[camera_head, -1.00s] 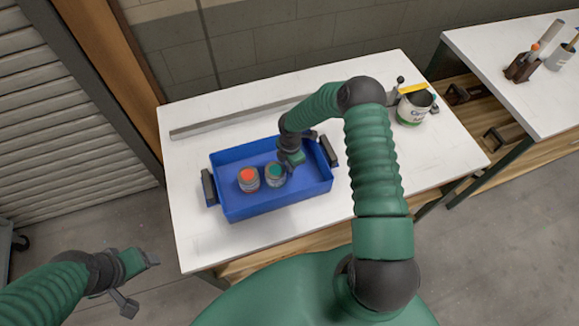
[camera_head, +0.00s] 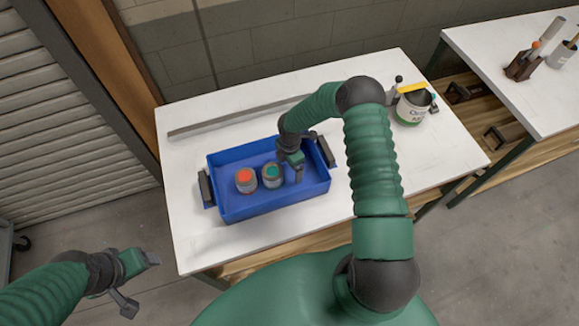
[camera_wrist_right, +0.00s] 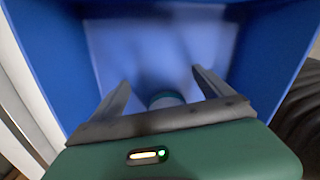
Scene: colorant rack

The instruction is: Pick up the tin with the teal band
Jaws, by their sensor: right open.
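The tin with the teal top (camera_head: 272,174) stands upright in the blue tray (camera_head: 240,212), just right of a tin with an orange top (camera_head: 246,179). My right gripper (camera_head: 295,170) is inside the tray, close to the right side of the teal tin. In the right wrist view my open right gripper (camera_wrist_right: 161,84) has its two fingers spread, and the teal-topped tin (camera_wrist_right: 166,98) shows between them, its lower part hidden by the gripper body. My left gripper (camera_head: 141,281) is open and empty, off the table at the lower left.
The tray has dark handles at both ends and stands on a white table (camera_head: 200,250). A long grey bar (camera_head: 240,116) lies behind it. A white paint can (camera_head: 411,107) with a yellow-handled tool stands at the right. A second table (camera_head: 510,90) holds tool holders.

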